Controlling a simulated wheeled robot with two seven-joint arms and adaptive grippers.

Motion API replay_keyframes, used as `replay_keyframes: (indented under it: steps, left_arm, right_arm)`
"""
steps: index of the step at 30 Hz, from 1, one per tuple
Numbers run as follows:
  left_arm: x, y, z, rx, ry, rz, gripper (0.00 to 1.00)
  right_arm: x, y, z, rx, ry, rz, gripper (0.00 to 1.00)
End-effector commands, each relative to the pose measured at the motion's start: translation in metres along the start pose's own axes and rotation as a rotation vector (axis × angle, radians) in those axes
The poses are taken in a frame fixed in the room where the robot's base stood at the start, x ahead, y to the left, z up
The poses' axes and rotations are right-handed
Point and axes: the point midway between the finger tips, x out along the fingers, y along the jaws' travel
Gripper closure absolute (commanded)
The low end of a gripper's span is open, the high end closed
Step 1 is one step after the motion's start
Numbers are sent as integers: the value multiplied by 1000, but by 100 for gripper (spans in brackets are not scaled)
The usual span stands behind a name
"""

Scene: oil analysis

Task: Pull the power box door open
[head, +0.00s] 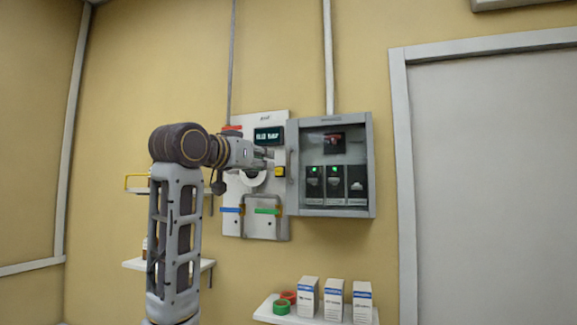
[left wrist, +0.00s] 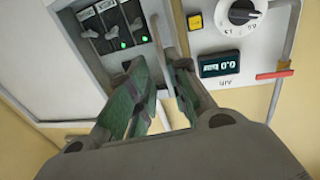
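The power box (head: 335,165) is a grey wall cabinet with a clear-fronted door, right of a white control panel in the head view. Its door looks closed. A vertical grey handle (head: 290,165) is on the door's left edge. My left gripper (head: 272,160) reaches from the left, its fingers close to the handle. In the left wrist view my left gripper (left wrist: 160,80) has its two green-padded fingers apart, with the handle (left wrist: 157,35) running between or just beyond them; contact cannot be told. My right gripper is not in view.
The white panel (head: 247,215) carries a display, dial, yellow button and blue and green clamps, close beside the gripper. A lower shelf (head: 265,311) holds white boxes and tape rolls. A grey door (head: 495,190) is at right.

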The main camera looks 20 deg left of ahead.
Motion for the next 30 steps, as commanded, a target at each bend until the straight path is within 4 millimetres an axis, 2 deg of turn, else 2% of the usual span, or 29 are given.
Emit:
replay_keyframes:
  steps: [5,30]
  left_arm:
    - [15,0,-1,0,-2,0,81]
    - [117,0,-2,-1,-2,0,81]
  right_arm:
    - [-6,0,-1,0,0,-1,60]
    - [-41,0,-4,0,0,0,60]
